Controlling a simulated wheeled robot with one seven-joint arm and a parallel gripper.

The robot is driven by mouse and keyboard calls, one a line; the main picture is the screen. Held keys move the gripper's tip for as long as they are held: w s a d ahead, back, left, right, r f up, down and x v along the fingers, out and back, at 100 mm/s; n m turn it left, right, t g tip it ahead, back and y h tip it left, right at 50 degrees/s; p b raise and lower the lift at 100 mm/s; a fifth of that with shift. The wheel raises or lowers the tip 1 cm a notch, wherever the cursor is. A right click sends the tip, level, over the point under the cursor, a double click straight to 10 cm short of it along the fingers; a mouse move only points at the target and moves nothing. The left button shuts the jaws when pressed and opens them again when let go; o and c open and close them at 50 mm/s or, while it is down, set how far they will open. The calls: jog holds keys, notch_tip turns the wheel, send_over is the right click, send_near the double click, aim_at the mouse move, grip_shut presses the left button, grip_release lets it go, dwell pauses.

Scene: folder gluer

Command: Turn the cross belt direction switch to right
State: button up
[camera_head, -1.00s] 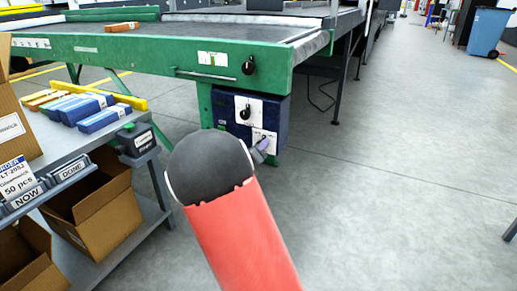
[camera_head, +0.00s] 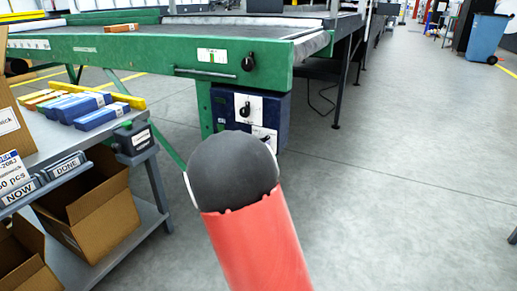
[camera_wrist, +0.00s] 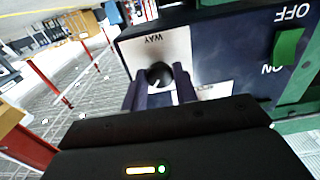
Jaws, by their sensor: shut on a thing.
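The dark blue control box (camera_head: 279,112) hangs under the green machine frame. Its upper white plate carries a black knob (camera_head: 245,109); its lower white plate (camera_head: 263,132) is partly covered by my arm. In the wrist view, which is turned upside down, a round black knob (camera_wrist: 159,72) sits on a white plate (camera_wrist: 176,46) with lettering that ends in "WAY". My gripper (camera_wrist: 162,84) has its two purple fingers on either side of this knob, shut on it. The knob's pointing direction cannot be made out. In the head view my arm hides the gripper.
A green rocker switch (camera_wrist: 287,47) marked ON and OFF is beside the plate in the wrist view. Another black knob (camera_head: 248,63) is on the green frame (camera_head: 150,50). A grey bench (camera_head: 84,140) with cartons stands left.

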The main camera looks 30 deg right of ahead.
jog(key=shift+f, duration=0.1)
dwell(0.4)
jog(key=o, duration=1)
jog(key=shift+c, duration=0.2)
jog(key=shift+a, duration=0.1)
jog(key=p+v, duration=0.1)
jog(key=v, duration=0.6)
jog(key=shift+s+a, duration=0.3)
